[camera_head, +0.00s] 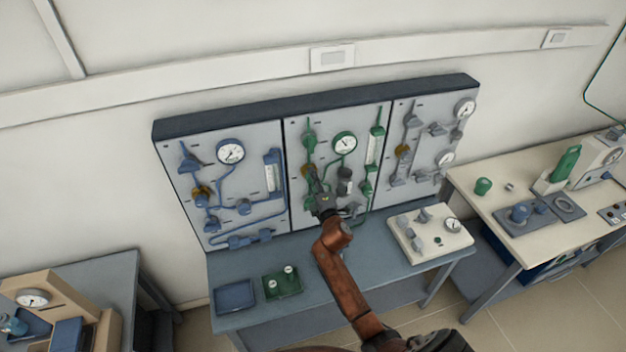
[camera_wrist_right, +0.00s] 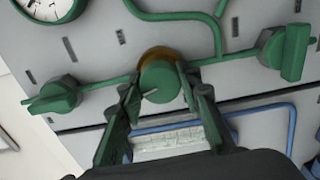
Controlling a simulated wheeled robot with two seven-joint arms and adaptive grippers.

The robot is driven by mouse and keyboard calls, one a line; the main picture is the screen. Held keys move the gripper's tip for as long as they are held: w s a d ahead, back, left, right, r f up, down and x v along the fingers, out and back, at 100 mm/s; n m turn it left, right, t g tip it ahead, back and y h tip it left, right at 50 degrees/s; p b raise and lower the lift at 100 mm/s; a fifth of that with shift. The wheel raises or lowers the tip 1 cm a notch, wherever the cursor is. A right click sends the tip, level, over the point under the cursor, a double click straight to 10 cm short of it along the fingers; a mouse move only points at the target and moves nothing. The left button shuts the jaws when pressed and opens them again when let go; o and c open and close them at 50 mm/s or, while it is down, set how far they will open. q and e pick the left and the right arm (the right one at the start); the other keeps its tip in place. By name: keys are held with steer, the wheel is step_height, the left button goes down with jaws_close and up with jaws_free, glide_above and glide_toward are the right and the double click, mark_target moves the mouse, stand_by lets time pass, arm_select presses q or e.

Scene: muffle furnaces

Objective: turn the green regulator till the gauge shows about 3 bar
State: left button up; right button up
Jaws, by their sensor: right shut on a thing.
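The green regulator (camera_wrist_right: 158,80) is a round green knob with a pale mark and a brass-coloured collar, on the middle panel. My right gripper (camera_wrist_right: 161,92) is shut on this knob, one finger on each side. In the head view my right gripper (camera_head: 317,190) reaches up to the middle panel and hides most of the knob. The green-rimmed gauge (camera_head: 345,144) is above and right of the gripper; its reading is too small to tell. In the wrist view the gauge (camera_wrist_right: 48,6) is cut off by the top edge. My left gripper is not in view.
The blue panel (camera_head: 225,190) is on the left, the grey one (camera_head: 425,140) on the right. Below, a bench (camera_head: 330,262) holds a blue tray (camera_head: 235,296), a green tray (camera_head: 283,283) and a white gauge box (camera_head: 430,232).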

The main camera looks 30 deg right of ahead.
steer(key=shift+m, duration=0.5)
steer(key=o, duration=1.2)
steer(key=shift+c, duration=0.2)
steer(key=v, duration=1.2)
steer(key=shift+f, duration=0.1)
